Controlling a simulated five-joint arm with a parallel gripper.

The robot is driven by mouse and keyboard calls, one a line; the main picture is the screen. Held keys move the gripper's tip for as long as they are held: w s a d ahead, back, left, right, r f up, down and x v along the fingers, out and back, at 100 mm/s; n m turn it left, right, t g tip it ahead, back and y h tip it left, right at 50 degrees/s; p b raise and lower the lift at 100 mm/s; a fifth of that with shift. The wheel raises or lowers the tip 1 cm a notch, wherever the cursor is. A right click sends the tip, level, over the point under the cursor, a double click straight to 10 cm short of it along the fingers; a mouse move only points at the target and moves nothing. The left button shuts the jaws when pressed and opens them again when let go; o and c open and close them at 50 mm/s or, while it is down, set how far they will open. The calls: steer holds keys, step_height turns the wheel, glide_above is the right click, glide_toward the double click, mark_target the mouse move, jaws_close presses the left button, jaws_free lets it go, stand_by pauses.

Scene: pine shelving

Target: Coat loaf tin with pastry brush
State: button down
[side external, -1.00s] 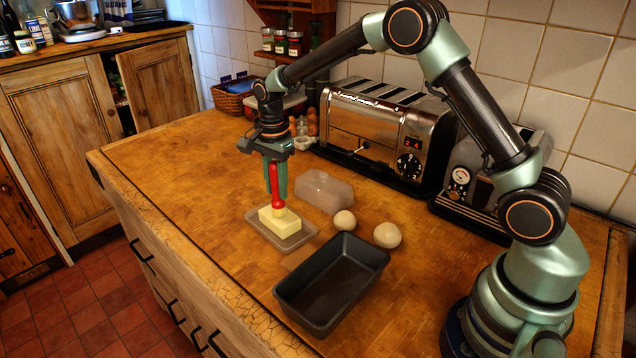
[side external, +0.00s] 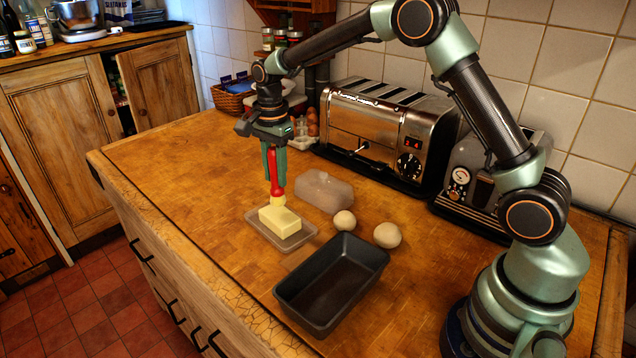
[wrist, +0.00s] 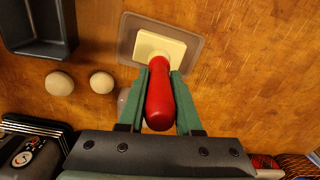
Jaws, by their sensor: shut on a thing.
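My gripper (side external: 273,165) is shut on the red handle of the pastry brush (side external: 276,184), which points bristles down. In the side view the brush's pale tip is at the butter block (side external: 281,221), close above or touching it; I cannot tell which. The butter sits on a shallow, translucent dish (side external: 262,233). The dark loaf tin (side external: 318,311) stands empty on the worktop, nearer the camera and to the right of the dish.
Two pale, round eggs or balls (side external: 344,220) (side external: 387,235) lie behind the tin. A translucent lid (side external: 324,192) lies behind the dish. A chrome toaster (side external: 377,130) and a second appliance (side external: 470,188) stand along the wall. The worktop's left part is clear.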

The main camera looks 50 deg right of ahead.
mark_target(273, 148)
steer(key=shift+r, duration=1.8)
